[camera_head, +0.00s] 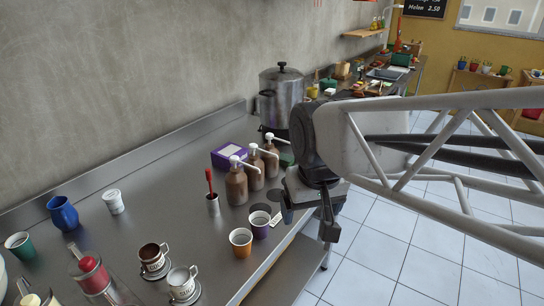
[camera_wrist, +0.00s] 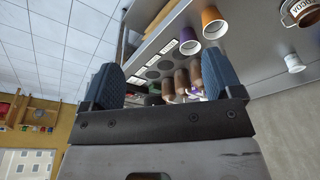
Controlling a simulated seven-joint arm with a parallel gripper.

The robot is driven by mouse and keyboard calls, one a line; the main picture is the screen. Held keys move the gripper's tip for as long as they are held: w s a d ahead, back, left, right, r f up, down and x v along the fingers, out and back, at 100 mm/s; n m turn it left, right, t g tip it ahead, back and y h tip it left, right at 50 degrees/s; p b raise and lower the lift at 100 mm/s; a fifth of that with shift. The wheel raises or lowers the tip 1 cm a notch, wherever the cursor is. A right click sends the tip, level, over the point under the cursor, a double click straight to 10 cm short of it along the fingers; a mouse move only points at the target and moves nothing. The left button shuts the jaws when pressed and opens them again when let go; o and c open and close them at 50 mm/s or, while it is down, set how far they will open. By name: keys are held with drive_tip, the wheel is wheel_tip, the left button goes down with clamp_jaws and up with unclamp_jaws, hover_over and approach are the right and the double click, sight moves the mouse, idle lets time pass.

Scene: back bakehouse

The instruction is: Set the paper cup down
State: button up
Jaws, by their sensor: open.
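A purple paper cup (camera_head: 259,226) and an orange paper cup (camera_head: 241,244) stand upright side by side near the counter's front edge. Both appear in the wrist view, purple (camera_wrist: 189,42) and orange (camera_wrist: 213,24), ahead of the jaws. A smaller white cup (camera_head: 113,202) stands at the back left. I cannot tell which cup the task means. My gripper (camera_head: 307,214) is open beside the purple cup, to its right, near the counter edge. In the wrist view nothing is between the fingers (camera_wrist: 158,78), and no cup touches them.
Brown pump bottles (camera_head: 254,168) stand behind the cups, with a purple box (camera_head: 229,155) and a large pot (camera_head: 281,97) beyond. Dark discs and labels mark the counter beside the purple cup.

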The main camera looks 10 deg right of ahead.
drive_tip(key=s+d+f+m, duration=0.1)
drive_tip(key=s+d+f, duration=0.2)
drive_tip(key=s, duration=0.3)
drive_tip(key=shift+s+d, duration=0.2)
drive_tip(key=shift+d, duration=0.05)
